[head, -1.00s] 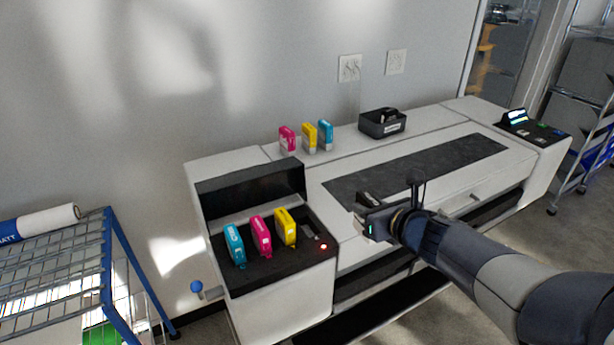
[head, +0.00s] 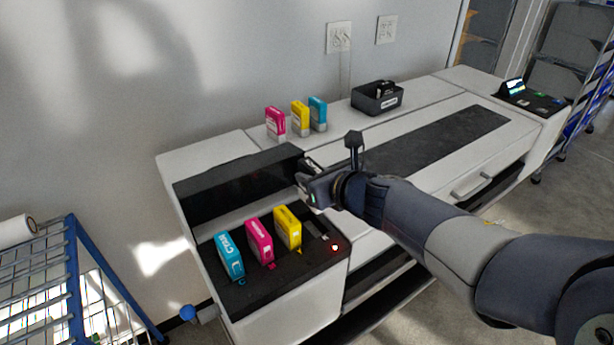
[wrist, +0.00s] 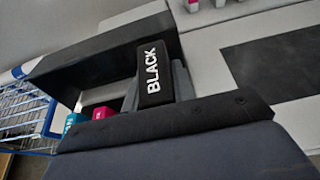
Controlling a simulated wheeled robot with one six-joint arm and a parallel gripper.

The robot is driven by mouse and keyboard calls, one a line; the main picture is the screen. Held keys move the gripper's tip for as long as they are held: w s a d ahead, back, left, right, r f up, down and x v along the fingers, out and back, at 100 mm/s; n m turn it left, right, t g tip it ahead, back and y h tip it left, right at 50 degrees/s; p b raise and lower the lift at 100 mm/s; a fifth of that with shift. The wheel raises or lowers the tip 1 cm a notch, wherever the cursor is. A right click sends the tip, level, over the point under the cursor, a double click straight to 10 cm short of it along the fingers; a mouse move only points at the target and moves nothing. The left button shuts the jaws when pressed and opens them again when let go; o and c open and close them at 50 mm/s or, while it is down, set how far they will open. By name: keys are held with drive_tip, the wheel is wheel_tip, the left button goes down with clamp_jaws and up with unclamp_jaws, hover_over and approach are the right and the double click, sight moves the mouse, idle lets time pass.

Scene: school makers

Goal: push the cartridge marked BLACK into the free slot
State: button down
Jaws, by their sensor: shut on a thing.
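The black cartridge (wrist: 153,75), with BLACK in white letters, is held in my gripper and fills the middle of the wrist view. In the head view my gripper (head: 306,178) is above the right end of the printer's cartridge bay (head: 235,290), apart from it; the cartridge is mostly hidden there by the gripper. Cyan (head: 228,256), magenta (head: 259,241) and yellow (head: 287,229) cartridges stand in the bay. The free slot (head: 315,228) is to the right of the yellow one, near a lit red light (head: 334,247).
The bay's dark raised lid (head: 235,187) stands behind the slots, close to my gripper. Spare magenta (head: 275,122), yellow (head: 300,117) and cyan (head: 318,113) cartridges stand on the printer top. A dark bin (head: 377,99) is farther right. A blue-framed wire cart (head: 75,270) is at left.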

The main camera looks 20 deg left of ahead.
drive_tip(key=shift+f+b, duration=4.1)
drive_tip(key=shift+f, duration=0.05)
drive_tip(key=c, duration=1.1)
unclamp_jaws()
drive_tip(key=p+v, duration=0.2)
drive_tip(key=v, duration=0.7)
drive_tip(key=shift+s+d, duration=0.1)
drive_tip(key=shift+d, duration=0.05)
drive_tip(key=shift+v, duration=0.8)
drive_tip(key=shift+f, duration=0.1)
